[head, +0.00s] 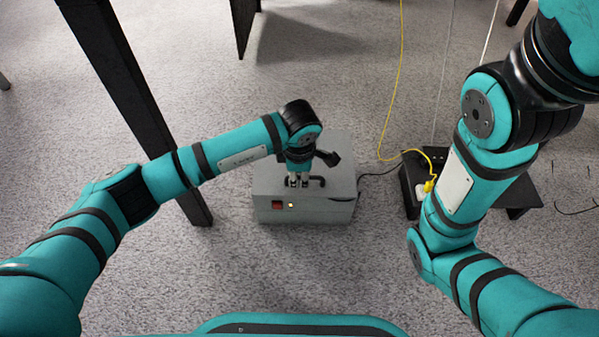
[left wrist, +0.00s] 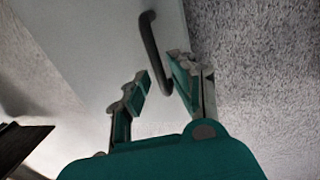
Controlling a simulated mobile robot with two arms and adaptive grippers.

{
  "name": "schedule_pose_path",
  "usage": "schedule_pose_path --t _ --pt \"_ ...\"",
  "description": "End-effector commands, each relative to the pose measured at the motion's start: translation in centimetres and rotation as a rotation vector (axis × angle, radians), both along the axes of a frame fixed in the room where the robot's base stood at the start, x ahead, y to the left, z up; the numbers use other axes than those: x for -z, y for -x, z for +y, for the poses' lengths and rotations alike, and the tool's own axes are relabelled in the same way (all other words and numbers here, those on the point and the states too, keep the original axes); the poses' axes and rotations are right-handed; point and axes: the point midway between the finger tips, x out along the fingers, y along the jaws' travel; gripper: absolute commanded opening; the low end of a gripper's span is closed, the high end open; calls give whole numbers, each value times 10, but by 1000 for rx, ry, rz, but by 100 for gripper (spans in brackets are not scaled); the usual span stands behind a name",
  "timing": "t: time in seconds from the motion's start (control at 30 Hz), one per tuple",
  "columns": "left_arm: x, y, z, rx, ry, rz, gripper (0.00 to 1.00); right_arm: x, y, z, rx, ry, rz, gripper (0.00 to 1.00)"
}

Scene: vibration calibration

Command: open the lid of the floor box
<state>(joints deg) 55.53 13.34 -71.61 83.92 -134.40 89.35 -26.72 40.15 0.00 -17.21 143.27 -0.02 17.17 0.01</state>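The floor box (head: 305,212) is a light grey metal case on the carpet, with its lid (head: 340,165) down. A dark curved handle (head: 319,182) is on its top; in the left wrist view the handle (left wrist: 149,40) stands out from the pale surface. My left gripper (head: 298,182) points down over the box top at the handle. In the left wrist view its fingers (left wrist: 158,70) are apart, with the handle's near end between them, closer to the right finger. Contact cannot be told. My right gripper is out of view; only its arm shows.
The box front has a red switch (head: 277,205) and a small lit lamp. A dark table leg (head: 125,85) stands left of the box. A yellow cable (head: 388,125) runs to a power strip on a low black stand (head: 520,195) at right. Carpet in front is clear.

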Motion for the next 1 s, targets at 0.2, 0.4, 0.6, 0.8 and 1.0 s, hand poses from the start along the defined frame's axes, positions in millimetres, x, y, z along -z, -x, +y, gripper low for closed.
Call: schedule_pose_path --t 0.2,0.4,0.6,0.8,1.0 --pt "0 0 0 0 0 0 0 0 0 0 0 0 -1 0" --pt "0 0 0 0 0 0 0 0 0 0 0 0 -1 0" --pt "-1 0 0 0 0 1 0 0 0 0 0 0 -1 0" --pt "-11 -4 0 0 0 33 0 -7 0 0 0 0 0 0" --pt "-36 -13 1 -3 -2 136 0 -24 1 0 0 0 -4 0"
